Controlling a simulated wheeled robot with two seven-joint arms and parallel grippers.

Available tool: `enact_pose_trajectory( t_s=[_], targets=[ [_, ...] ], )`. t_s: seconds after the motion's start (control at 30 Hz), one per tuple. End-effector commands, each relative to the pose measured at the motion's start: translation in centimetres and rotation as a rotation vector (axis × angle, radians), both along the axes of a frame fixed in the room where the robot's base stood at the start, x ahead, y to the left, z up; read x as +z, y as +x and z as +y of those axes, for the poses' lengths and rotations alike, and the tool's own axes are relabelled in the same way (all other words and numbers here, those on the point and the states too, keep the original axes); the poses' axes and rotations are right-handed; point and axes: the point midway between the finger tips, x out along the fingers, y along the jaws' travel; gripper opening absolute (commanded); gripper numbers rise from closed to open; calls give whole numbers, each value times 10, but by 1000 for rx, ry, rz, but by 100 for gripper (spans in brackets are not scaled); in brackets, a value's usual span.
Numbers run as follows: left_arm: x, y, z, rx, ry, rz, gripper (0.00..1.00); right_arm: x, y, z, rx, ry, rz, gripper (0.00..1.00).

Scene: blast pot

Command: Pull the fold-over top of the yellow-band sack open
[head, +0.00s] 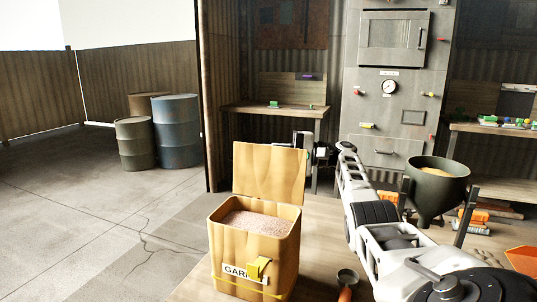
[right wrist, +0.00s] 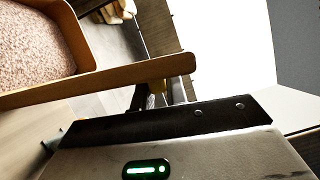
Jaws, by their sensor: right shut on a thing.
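The yellow-band sack (head: 226,262) stands upright on the table at the lower middle of the head view. It is a tan, box-like sack with a partly readable label, a yellow band low down and a yellow clip on its front. Its mouth is open and shows pinkish-grey grain (head: 260,224). The fold-over top (head: 268,172) stands raised at the back edge. My right gripper (head: 306,143) is at the top's right edge, shut on it, with the fingers partly hidden. In the right wrist view, the top shows edge-on as a tan strip (right wrist: 110,82) beside the grain. My left gripper is out of view.
A dark funnel-shaped pot (head: 438,188) with yellowish contents stands right of my right arm. A scoop with an orange handle (head: 346,284) lies right of the sack. An orange tray (head: 523,260) is at the right edge. A grey cabinet (head: 388,55) stands behind. Barrels (head: 176,132) stand far left.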

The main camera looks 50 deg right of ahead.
Motion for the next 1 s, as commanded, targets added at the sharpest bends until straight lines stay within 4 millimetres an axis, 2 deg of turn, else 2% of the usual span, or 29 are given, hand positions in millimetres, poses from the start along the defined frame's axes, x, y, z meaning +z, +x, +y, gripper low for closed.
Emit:
enact_pose_trajectory(
  t_s=[0.17,0.2,0.23,0.27,0.6,0.9,1.0],
  targets=[
    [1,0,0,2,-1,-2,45,0,0,0,-2,-1,2,0],
    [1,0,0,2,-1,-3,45,0,0,0,-2,-1,2,25],
    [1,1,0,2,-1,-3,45,0,0,0,-2,-1,2,34],
    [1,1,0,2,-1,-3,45,0,0,0,-2,-1,2,36],
    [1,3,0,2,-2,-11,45,-1,-3,-3,-2,-2,1,36],
    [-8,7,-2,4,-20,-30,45,-5,-42,-36,-6,1,-4,36],
    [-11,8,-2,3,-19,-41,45,-5,-46,-41,-3,-2,-4,36]
  ],
)
